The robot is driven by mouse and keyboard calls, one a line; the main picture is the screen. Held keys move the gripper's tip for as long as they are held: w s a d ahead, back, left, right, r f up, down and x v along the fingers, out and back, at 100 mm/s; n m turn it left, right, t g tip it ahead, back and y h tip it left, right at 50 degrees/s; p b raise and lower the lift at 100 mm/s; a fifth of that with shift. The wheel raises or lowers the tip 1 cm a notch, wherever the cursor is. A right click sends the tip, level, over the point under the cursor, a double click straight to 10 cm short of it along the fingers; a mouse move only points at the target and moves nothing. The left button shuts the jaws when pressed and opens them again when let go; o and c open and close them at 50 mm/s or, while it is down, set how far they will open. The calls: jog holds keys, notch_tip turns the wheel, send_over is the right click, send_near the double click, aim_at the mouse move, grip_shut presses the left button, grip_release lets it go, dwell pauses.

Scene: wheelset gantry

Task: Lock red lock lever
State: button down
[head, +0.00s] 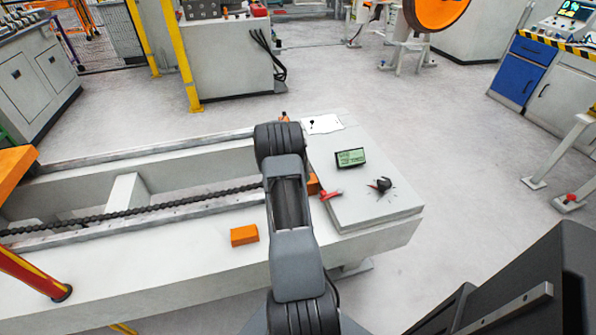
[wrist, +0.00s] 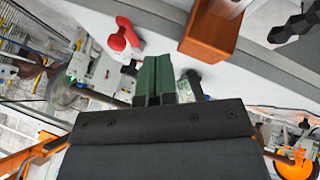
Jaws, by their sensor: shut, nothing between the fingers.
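The red lock lever (head: 330,194) sits at the left edge of the raised grey control box, just right of my arm in the head view. A red lever with a rounded end (wrist: 122,36) shows in the wrist view, up and left of my fingertips and apart from them; it looks like the same lever. My gripper (wrist: 155,62) shows green fingers, closed together and empty. My arm hides the gripper in the head view.
The box carries a green display (head: 351,157) and a black knob (head: 381,184). An orange block (head: 244,235) lies on the bench edge; an orange-brown block (wrist: 211,30) is near the fingers. A dark chain (head: 130,208) runs along the bench.

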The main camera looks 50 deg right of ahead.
aim_at(330, 193)
jog(key=s, duration=0.1)
jog(key=s+f, duration=0.2)
jog(key=s, duration=0.1)
jog(key=shift+d, duration=0.2)
jog(key=shift+s+a, duration=0.1)
jog(key=shift+s, duration=0.6)
